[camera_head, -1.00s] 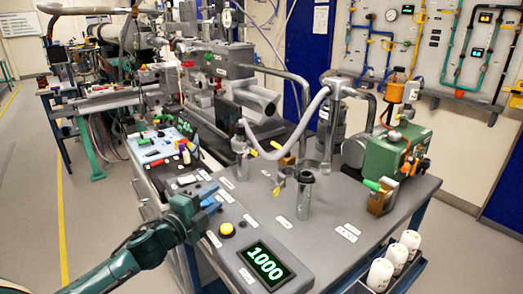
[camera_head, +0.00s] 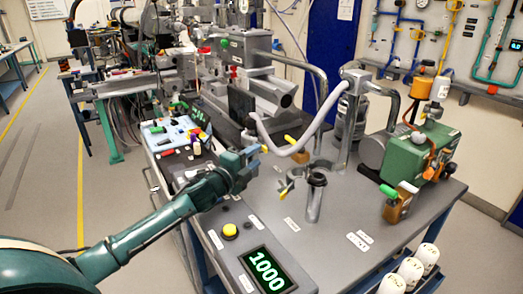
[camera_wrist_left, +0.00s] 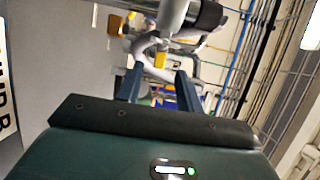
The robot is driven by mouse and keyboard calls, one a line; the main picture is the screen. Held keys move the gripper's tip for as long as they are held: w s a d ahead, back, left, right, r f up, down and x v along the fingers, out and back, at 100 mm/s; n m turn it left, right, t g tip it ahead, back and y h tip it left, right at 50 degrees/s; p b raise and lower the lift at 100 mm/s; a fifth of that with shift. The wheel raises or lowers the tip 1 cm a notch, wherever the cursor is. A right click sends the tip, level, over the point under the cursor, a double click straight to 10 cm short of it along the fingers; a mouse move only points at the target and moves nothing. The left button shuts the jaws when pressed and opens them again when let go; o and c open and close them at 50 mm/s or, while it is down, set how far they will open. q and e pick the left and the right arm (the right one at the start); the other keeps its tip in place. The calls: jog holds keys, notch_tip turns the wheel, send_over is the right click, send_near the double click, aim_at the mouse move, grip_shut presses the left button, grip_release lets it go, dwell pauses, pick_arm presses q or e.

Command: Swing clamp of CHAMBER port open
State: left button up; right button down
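I cannot read a CHAMBER label. My left gripper (camera_head: 256,159) is left of the clamp and apart from it, with its fingers pointing toward it. In the left wrist view the two fingers (camera_wrist_left: 159,84) are spread with nothing held between them. A grey curved clamp (camera_wrist_left: 150,45) and a yellow piece (camera_wrist_left: 159,66) show beyond the fingertips, with the black-topped tube (camera_wrist_left: 205,17) above. My right gripper is out of view.
A grey hose (camera_head: 305,135) arches behind the clamp to a pipe post (camera_head: 352,110). A green pump box (camera_head: 420,150) stands at right. A control box with a yellow button (camera_head: 229,231) and a display reading 1000 (camera_head: 266,270) lies in front.

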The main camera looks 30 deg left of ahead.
aim_at(264, 150)
pick_arm(q)
jog(key=shift+w+d, duration=0.2)
jog(key=shift+w, duration=0.85)
jog(key=shift+w+d, duration=0.15)
jog(key=shift+w, duration=0.85)
grip_shut()
